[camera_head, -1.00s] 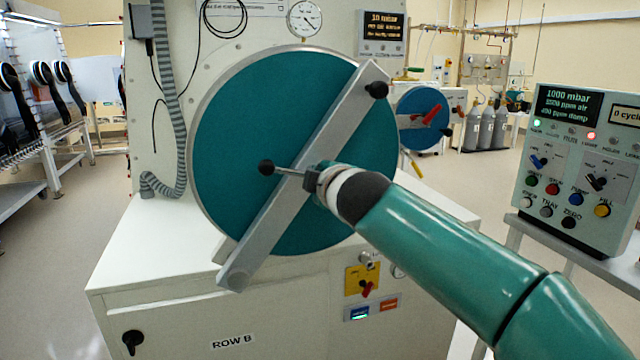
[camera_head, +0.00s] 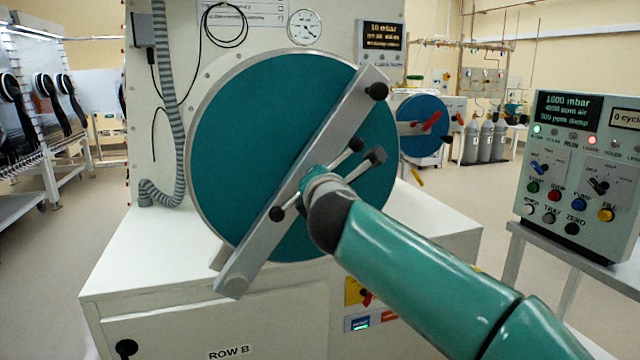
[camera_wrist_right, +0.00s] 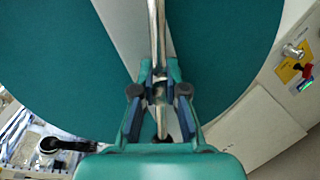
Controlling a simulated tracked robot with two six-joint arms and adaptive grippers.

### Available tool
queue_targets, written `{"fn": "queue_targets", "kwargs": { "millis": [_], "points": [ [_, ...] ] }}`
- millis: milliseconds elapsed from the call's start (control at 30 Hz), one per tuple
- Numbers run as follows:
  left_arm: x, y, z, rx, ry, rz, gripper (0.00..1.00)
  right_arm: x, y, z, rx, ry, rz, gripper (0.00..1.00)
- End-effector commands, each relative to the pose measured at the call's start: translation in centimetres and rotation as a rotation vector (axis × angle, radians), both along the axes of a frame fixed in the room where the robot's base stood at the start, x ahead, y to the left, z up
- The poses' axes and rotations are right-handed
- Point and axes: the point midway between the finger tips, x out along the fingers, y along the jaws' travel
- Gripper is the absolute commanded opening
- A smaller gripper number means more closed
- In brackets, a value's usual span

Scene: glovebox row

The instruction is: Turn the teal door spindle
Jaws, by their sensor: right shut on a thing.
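The round teal door (camera_head: 250,130) has a grey diagonal beam (camera_head: 340,115) across it. At its middle is the spindle's thin metal cross rod (camera_head: 277,213), with dark ball ends. The rod is tilted, its lower end at the left and its upper end at the right. My right gripper (camera_head: 312,182) is shut on the rod near the door's centre, and my arm hides part of the hub. In the right wrist view the rod (camera_wrist_right: 157,35) runs between the fingers (camera_wrist_right: 159,92). My left gripper is out of view.
A black knob (camera_head: 376,91) stands out at the beam's upper end. A ribbed grey hose (camera_head: 170,120) hangs left of the door. A control panel (camera_head: 575,165) stands on a frame at the right. The white cabinet top (camera_head: 130,260) below the door is clear.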

Motion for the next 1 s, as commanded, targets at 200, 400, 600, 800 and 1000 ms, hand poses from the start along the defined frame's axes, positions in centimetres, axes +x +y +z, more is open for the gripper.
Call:
{"fn": "queue_targets", "kwargs": {
  "millis": [200, 400, 600, 800, 1000],
  "points": [
    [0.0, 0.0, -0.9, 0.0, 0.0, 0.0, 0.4, 0.1, 0.3, -1.0, -0.181, -0.043, 0.003, 0.0],
    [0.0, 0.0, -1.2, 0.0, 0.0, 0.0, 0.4, 0.1, 0.4, -0.9, -0.298, -0.081, 0.003, 0.0],
    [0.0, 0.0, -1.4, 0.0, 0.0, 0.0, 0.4, 0.1, 0.4, -0.9, -0.364, -0.102, 0.004, 0.0],
    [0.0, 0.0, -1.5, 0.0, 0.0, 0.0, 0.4, 0.1, 0.4, -0.9, -0.39, -0.109, 0.005, 0.0],
    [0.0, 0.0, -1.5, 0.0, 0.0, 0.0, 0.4, 0.1, 0.4, -0.9, -0.394, -0.111, 0.005, 0.0]
  ]
}}
